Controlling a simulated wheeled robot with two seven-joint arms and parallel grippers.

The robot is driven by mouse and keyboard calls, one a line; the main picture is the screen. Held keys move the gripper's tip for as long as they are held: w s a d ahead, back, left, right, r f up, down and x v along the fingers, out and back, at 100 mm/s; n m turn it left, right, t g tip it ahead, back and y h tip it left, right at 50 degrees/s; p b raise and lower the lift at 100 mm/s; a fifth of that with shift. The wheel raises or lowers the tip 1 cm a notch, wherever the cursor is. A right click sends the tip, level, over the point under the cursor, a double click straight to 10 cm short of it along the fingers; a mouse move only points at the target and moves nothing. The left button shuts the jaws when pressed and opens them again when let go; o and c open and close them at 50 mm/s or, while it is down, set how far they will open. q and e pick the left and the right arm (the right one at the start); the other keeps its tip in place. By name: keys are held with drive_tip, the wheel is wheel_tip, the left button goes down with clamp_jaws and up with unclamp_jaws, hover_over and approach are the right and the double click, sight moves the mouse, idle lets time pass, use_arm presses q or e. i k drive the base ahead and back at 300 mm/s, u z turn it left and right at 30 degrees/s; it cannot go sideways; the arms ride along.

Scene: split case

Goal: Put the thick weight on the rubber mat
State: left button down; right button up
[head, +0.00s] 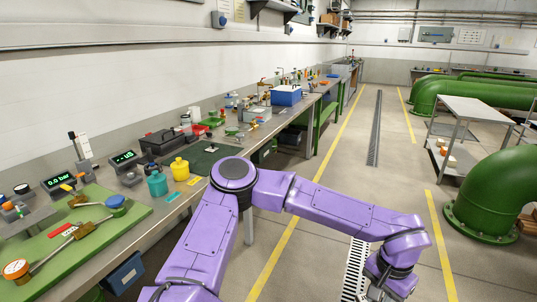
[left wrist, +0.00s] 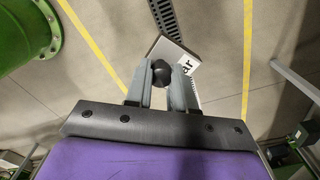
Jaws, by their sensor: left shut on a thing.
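My left gripper (left wrist: 161,78) is shut on a dark round knob (left wrist: 161,70) in the left wrist view. Below the knob is a flat grey block (left wrist: 168,48) with a white edge lettered "ar"; it appears joined to the knob. I cannot tell whether this is the thick weight. In the head view my left arm bends over to the right and down, and its fingers are out of frame. A dark green mat (head: 207,158) lies flat on the bench, possibly the rubber mat. My right gripper is not in view.
The long bench carries a teal jar (head: 157,185), a yellow jar (head: 180,170), a black case (head: 161,142) and a green board (head: 75,235) with gauges. Large green pipes (head: 492,195) and a grey cart (head: 470,112) stand at the right. The aisle floor between is mostly clear.

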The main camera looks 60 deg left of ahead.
sight(195, 160)
drive_tip(key=z, duration=0.15)
drive_tip(key=k, duration=0.75)
drive_tip(key=u, duration=1.8)
